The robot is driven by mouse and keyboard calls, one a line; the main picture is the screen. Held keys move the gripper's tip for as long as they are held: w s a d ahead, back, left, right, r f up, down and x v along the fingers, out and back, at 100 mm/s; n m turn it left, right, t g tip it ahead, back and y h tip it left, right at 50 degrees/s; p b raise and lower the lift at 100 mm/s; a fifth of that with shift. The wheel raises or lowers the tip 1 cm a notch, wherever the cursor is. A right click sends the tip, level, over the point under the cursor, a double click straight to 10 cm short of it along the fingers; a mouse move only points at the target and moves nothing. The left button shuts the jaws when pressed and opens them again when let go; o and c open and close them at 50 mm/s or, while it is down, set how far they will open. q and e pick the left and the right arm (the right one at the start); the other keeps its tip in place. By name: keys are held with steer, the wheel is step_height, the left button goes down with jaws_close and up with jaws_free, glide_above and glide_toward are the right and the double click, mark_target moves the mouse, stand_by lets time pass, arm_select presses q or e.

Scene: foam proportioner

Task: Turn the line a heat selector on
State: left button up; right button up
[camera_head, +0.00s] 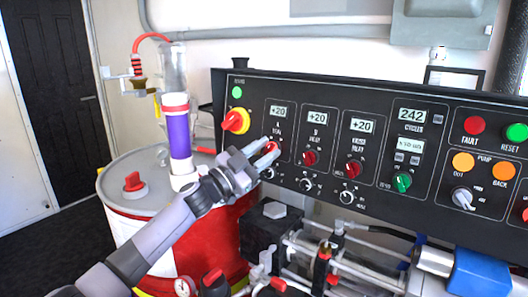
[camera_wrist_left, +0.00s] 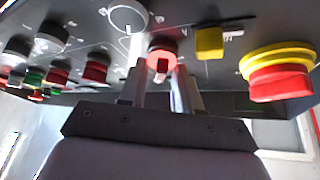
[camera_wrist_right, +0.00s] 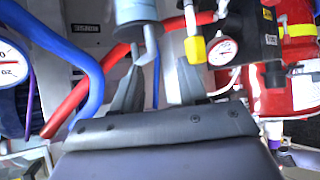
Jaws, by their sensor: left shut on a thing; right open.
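The black control panel (camera_head: 385,100) carries a row of displays and knobs. The line A heat selector (camera_head: 271,147) is a red knob under the leftmost "+20" display. My left gripper (camera_head: 266,156) is at this knob, its fingers shut around it and covering part of it. In the left wrist view the red selector (camera_wrist_left: 162,60) sits between the two fingertips of my left gripper (camera_wrist_left: 160,80). Its exact angle is hard to tell. My right gripper (camera_wrist_right: 157,90) shows in the right wrist view only, open, with nothing between its fingers.
A red and yellow main switch (camera_head: 236,121) is left of the selector; it is close by in the left wrist view (camera_wrist_left: 278,75). Further red selectors (camera_head: 309,158) lie to the right. Hoses (camera_wrist_right: 88,85) and a gauge (camera_wrist_right: 222,52) surround the right gripper.

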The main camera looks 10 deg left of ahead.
arm_select(q)
steer(key=o, duration=0.7)
steer(key=shift+c, duration=0.2)
steer(key=v, duration=0.7)
steer(key=shift+b, duration=0.35)
steer(key=shift+f, duration=0.1)
